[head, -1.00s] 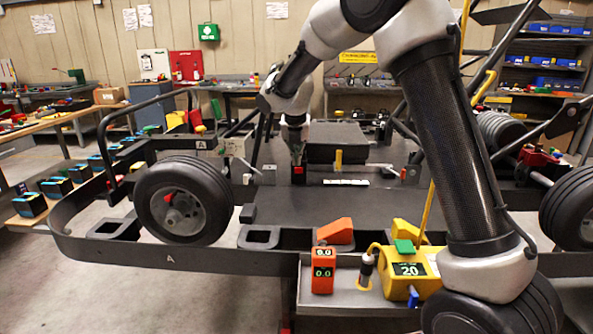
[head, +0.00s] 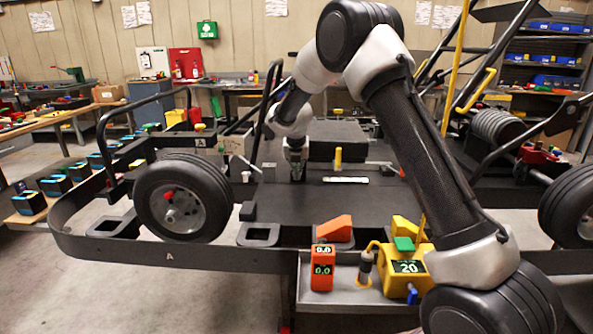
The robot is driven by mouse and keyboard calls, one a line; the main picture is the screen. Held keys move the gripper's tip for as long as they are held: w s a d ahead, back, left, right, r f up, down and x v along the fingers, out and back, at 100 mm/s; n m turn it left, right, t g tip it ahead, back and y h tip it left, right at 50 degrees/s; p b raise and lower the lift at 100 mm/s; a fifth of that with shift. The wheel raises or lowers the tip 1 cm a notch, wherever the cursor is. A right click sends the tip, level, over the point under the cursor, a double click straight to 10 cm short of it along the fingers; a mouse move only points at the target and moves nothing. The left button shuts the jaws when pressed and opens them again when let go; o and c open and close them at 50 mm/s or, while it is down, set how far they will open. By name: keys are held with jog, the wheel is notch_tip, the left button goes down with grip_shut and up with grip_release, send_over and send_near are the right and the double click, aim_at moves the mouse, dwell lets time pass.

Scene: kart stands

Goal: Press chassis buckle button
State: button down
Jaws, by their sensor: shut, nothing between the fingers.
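My gripper (head: 297,178) points down over the black floor panel of the kart chassis (head: 330,212), left of the dark seat-like box (head: 336,140). Its fingers look closed, with nothing seen between them. The fingertips are low, at the spot where the small dark buckle with the red button showed earlier. Buckle and button are now hidden behind or under the fingers, so I cannot tell whether the fingertips touch the button or whether it is pressed in.
A yellow upright piece (head: 338,158) and a white strip (head: 345,180) are right of the gripper. The left wheel (head: 183,197) and chassis tubes flank the panel. An orange meter (head: 322,267) and a yellow box (head: 407,266) stand on the front tray.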

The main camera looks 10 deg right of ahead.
jog(key=shift+w+d, duration=0.15)
jog(key=shift+w, duration=0.35)
